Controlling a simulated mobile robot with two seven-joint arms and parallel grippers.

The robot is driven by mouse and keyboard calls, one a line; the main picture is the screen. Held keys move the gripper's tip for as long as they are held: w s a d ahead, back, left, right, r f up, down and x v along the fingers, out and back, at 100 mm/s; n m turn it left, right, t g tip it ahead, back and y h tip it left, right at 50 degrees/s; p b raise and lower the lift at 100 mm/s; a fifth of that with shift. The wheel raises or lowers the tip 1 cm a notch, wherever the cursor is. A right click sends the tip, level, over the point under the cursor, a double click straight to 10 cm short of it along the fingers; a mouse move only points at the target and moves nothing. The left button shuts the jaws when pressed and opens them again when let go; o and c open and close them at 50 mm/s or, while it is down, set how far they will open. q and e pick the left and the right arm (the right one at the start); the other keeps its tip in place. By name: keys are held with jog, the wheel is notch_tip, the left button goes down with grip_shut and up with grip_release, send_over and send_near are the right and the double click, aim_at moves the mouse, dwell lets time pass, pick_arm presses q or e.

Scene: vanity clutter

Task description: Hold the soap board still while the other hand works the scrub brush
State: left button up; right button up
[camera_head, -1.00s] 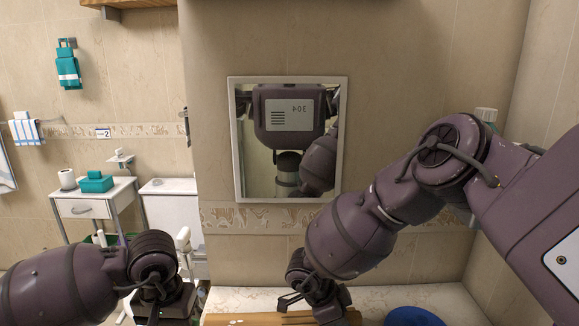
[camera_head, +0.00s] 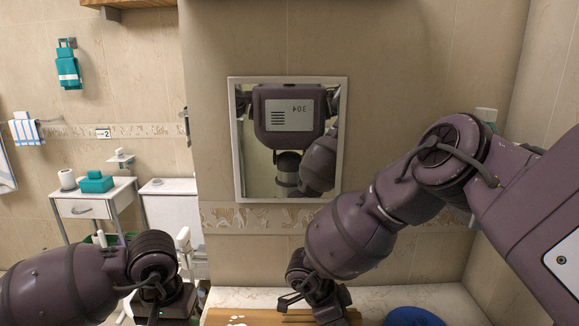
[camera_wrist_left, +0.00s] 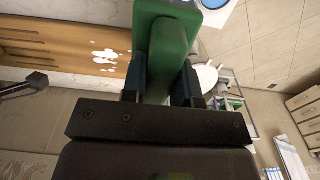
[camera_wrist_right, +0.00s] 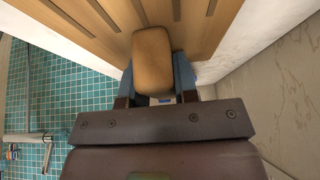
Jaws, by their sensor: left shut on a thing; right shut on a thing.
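The wooden soap board (camera_head: 268,318) shows only as a strip at the bottom of the head view, with white suds on it. In the left wrist view the board (camera_wrist_left: 60,42) lies left of my left gripper (camera_wrist_left: 165,80), which is shut on the green scrub brush (camera_wrist_left: 168,45). The brush is apart from the suds in that view. My right gripper (camera_wrist_right: 155,80) is shut on the rounded tan end (camera_wrist_right: 153,58) of the board; dark grooves show on the board beyond. In the head view my right gripper (camera_head: 300,300) is at the board, and the left fingertips are out of sight.
A marble counter (camera_head: 390,298) runs beneath the mirror (camera_head: 290,195). A blue bowl (camera_head: 413,317) sits right of the board. A white drawer stand (camera_head: 95,205) with a teal box (camera_head: 96,182) stands far left.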

pick_arm(q)
jog(key=shift+r, duration=0.4)
pick_arm(e)
jog(key=shift+s+n, duration=0.1)
jog(key=shift+n, duration=0.3)
dwell(0.4)
dwell(1.0)
